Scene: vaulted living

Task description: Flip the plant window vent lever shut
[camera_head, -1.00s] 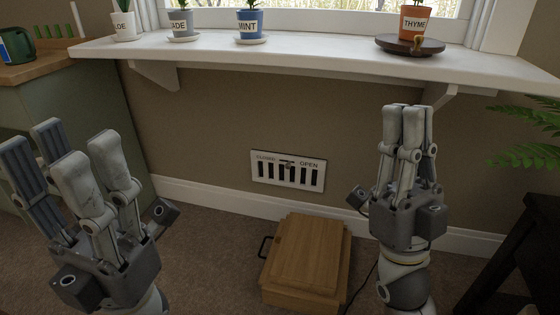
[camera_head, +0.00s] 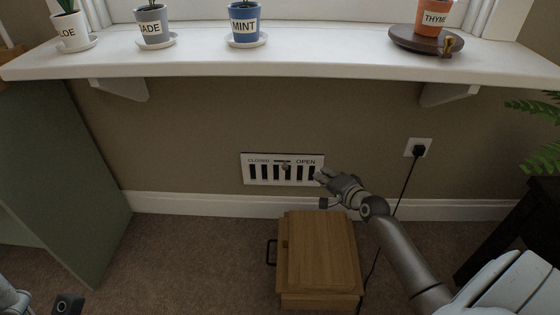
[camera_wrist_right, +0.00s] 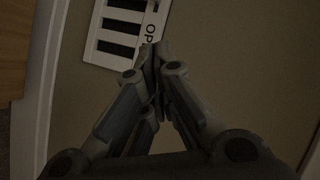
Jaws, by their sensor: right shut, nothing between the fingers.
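The white vent plate (camera_head: 250,181) is set low in the wall under the window sill, with CLOSED at its left, OPEN at its right and a row of dark slots. A small lever knob (camera_head: 285,166) sits near the middle of its top. My right gripper (camera_head: 318,175) is shut and empty at the plate's right end, right of the knob; contact cannot be told. In the right wrist view its fingertips (camera_wrist_right: 155,48) meet beside the plate (camera_wrist_right: 101,14), near the letters OP; the knob is not clear there. Only a fragment of my left gripper (camera_head: 66,303) shows at the bottom left.
A wooden box (camera_head: 318,255) stands on the floor below the vent, close under my right arm. A black cord runs down from a wall socket (camera_head: 418,148) behind that arm. The white sill (camera_head: 330,57) with potted plants overhangs above. A dark table (camera_head: 510,230) is at right.

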